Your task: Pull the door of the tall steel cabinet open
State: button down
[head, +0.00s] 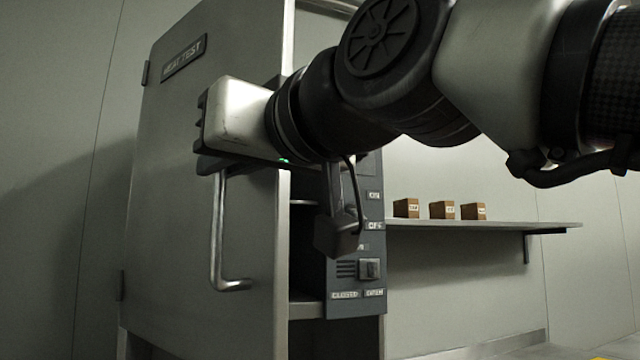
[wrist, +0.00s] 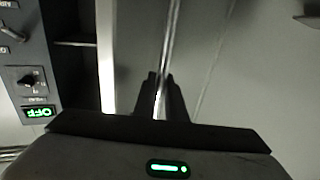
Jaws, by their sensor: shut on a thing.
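The tall steel cabinet's grey door (head: 165,210) is on the left of the head view, with hinges on its left edge and a "HEAT TEST" plate near its top. It stands partly open, with a gap between its right edge and the control panel. Its vertical bar handle (head: 218,245) also shows in the wrist view (wrist: 171,40). My gripper (head: 213,168) is shut on the handle's upper part; the wrist view shows the bar between the fingers (wrist: 160,97). My gripper hides the handle's top.
A wall shelf (head: 500,224) farther right holds small brown boxes (head: 441,210). My arm crosses the upper right.

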jog(key=shift+s+a, duration=0.25)
jog(key=shift+s, duration=0.05)
jog(key=shift+r, duration=0.1)
jog(key=c, duration=2.1)
grip_release()
